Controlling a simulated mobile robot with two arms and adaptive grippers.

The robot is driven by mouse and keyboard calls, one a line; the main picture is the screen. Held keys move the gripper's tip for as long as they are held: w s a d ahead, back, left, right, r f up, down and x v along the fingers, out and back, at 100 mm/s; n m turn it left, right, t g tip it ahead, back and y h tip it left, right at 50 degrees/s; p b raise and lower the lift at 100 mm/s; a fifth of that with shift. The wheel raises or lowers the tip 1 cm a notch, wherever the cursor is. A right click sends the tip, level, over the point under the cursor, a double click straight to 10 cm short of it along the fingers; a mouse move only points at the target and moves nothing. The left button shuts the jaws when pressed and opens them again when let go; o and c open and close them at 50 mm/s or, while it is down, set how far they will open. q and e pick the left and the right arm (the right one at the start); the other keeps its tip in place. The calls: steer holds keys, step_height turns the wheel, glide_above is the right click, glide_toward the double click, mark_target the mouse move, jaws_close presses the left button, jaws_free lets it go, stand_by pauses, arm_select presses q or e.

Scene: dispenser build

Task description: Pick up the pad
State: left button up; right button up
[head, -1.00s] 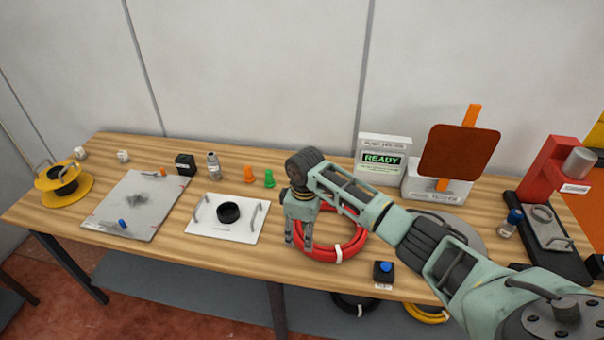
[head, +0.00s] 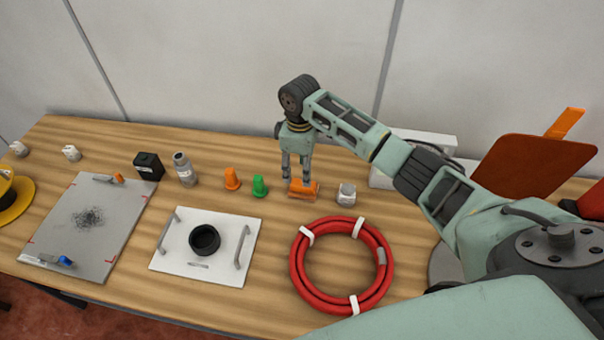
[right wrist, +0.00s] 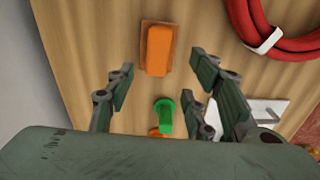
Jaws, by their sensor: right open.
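The pad (head: 303,190) looks like a small brown block with an orange grip on top. I cannot tell the exact height over the pad. My left gripper is out of view.
The red hose coil (head: 298,268) lies in front. A white plate (head: 220,270) with handles lies front left.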

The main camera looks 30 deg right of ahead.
mark_target(303, 188)
step_height(303, 188, down, 2)
steer(key=shift+s+d+f+p, duration=0.1)
steer(key=shift+f+p, duration=0.05)
steer(key=shift+p, duration=0.2)
steer(key=shift+s+f, duration=0.1)
steer(key=shift+f, duration=0.3)
steer(key=f, duration=0.1)
steer(key=f+p, duration=0.1)
steer(key=f, duration=0.2)
steer(key=shift+d+f, duration=0.2)
steer(key=shift+d, duration=0.1)
steer(key=shift+f, duration=0.1)
steer(key=c, duration=0.5)
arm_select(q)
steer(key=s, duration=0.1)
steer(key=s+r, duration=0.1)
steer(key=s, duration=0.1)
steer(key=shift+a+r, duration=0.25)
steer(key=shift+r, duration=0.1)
arm_select(e)
jaws_close()
